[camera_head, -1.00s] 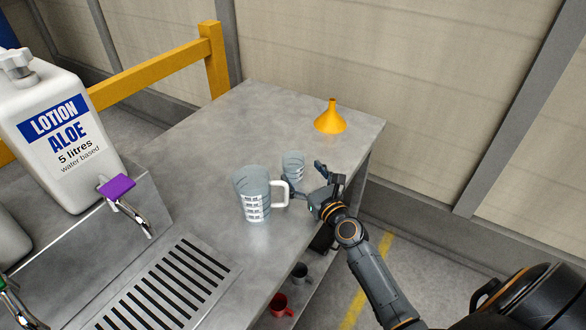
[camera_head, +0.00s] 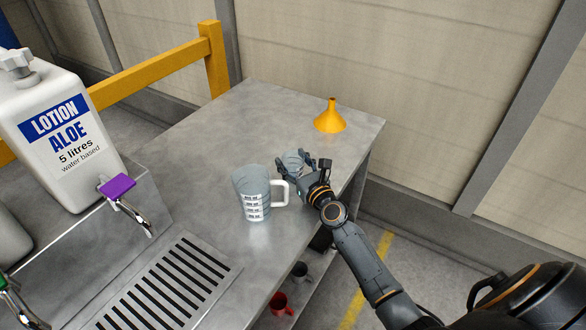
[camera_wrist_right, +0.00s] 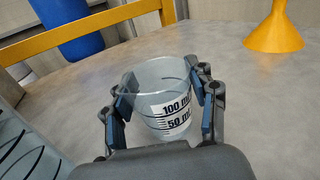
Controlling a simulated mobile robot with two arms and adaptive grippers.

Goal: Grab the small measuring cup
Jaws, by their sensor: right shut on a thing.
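The small measuring cup (camera_head: 293,158) is clear with dark marks and stands on the grey metal table (camera_head: 200,140). In the right wrist view the cup (camera_wrist_right: 162,95) sits upright between the fingers, with 100 ml and 50 ml printed on it. My right gripper (camera_head: 300,170) is shut on the cup, one finger on each side; it also shows in the right wrist view (camera_wrist_right: 165,100). In the head view the gripper hides the cup's lower part. My left gripper is not in view.
A larger measuring jug (camera_head: 252,195) with a white handle (camera_head: 280,193) stands close left of my right gripper. An orange funnel (camera_head: 331,118) stands behind. A lotion container (camera_head: 62,140) with a purple-topped tap (camera_head: 117,187) and a drain grate (camera_head: 165,290) are at left.

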